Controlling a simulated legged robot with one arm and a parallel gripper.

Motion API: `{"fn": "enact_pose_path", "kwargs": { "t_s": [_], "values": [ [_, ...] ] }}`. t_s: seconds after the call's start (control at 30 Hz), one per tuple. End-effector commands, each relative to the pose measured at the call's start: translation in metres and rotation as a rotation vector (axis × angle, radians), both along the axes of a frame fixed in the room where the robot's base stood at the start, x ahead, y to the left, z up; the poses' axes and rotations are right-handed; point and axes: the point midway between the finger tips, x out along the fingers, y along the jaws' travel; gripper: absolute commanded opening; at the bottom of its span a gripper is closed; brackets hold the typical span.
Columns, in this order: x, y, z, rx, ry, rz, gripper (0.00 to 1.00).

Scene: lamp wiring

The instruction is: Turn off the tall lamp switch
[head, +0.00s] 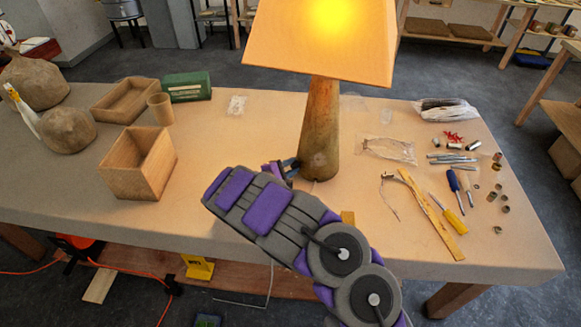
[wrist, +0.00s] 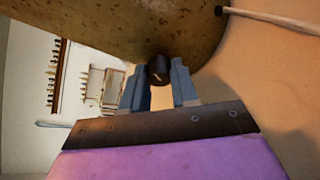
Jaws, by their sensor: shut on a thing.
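The tall lamp (head: 321,135) stands on the table with a tapered wooden base, and its shade (head: 322,40) glows yellow. In the wrist view the lamp base (wrist: 110,25) fills the top. A small dark round switch knob (wrist: 158,69) with a pale mark sticks out of the base. My gripper (wrist: 158,82) is shut on the knob, with one finger at each side of it. In the head view my gripper (head: 290,167) is at the lower left side of the lamp base, and the knob is hidden there.
On the table (head: 215,160), a wooden box (head: 138,165), a cup (head: 160,107) and a green box (head: 187,86) stand left of the lamp. Screwdrivers (head: 452,203), a wooden ruler (head: 432,212) and small parts lie to the right. A cord (wrist: 265,18) leaves the lamp base.

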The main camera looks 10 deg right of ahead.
Motion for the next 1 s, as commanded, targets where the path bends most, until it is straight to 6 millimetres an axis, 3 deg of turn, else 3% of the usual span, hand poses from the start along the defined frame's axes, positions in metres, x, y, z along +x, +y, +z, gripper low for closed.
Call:
{"fn": "enact_pose_path", "kwargs": {
  "t_s": [0.47,1.0],
  "values": [
    [-0.0006,-0.0006,0.0022,-0.04,0.121,-0.005,0.0],
    [0.002,0.0014,0.0034,-0.205,0.579,-0.003,0.0]
  ]
}}
